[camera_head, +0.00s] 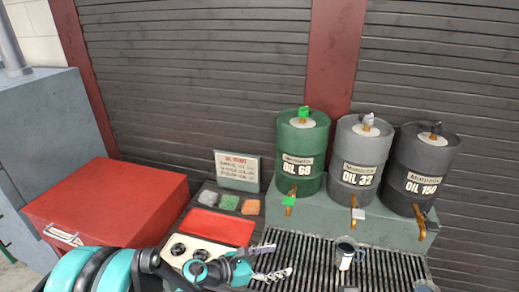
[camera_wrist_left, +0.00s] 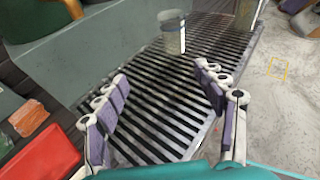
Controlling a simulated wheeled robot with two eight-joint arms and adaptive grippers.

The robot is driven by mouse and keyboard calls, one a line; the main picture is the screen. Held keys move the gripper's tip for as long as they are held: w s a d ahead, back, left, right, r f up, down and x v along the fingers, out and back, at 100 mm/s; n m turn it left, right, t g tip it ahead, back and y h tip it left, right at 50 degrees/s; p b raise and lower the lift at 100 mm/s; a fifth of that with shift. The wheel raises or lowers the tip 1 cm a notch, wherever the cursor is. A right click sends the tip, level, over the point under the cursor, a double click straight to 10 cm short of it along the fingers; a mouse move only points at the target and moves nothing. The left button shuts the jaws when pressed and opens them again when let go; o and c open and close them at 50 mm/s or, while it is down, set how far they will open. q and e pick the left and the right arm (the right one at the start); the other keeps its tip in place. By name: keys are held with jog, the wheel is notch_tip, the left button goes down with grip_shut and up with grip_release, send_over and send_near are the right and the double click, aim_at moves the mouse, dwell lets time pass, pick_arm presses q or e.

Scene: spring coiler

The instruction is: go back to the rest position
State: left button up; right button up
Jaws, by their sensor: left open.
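My left gripper (camera_head: 274,261) reaches in from the lower left in the head view, low in front of the slatted grate. In the left wrist view its two fingers (camera_wrist_left: 160,95) are spread apart over the grate (camera_wrist_left: 150,130), with nothing between them. A jug with a handle (camera_head: 345,254) stands on the grate to the right of the gripper, apart from it. A container (camera_wrist_left: 173,34) also stands on the grate beyond the fingers in the left wrist view. I cannot make out my right gripper.
Green (camera_head: 302,150), grey (camera_head: 360,155) and black (camera_head: 420,165) oil drums with taps stand on a ledge behind the grate (camera_head: 310,250). A red box (camera_head: 110,200) stands left. A sign (camera_head: 237,170), colored cloths (camera_head: 229,202) and a red tray (camera_head: 217,228) lie between.

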pick_arm(q)
jog(key=w+a+r+n+t+y, duration=0.35)
jog(key=a+r+n+t, duration=0.3)
jog(key=r+n, duration=0.4)
jog(key=w+a+r+n+t+y, duration=0.35)
jog(key=a+r+n+t, duration=0.25)
jog(key=a+r+n, duration=0.35)
jog(key=s+a+n+g+y, duration=0.1)
jog(key=s+a+n+y, duration=0.1)
jog(key=a+n+y, duration=0.9)
jog(key=s+f+n+g+h, duration=0.2)
jog(key=s+f+n+g, duration=0.3)
jog(key=s+f+n, duration=0.45)
jog(key=s+d+f+n+g+h, duration=0.3)
jog(key=s+d+f+n+g, duration=0.1)
jog(key=s+n, duration=0.4)
jog(key=shift+s+d+f+g, duration=0.2)
jog(key=shift+s+f+g, duration=0.55)
jog(key=shift+s+f, duration=0.3)
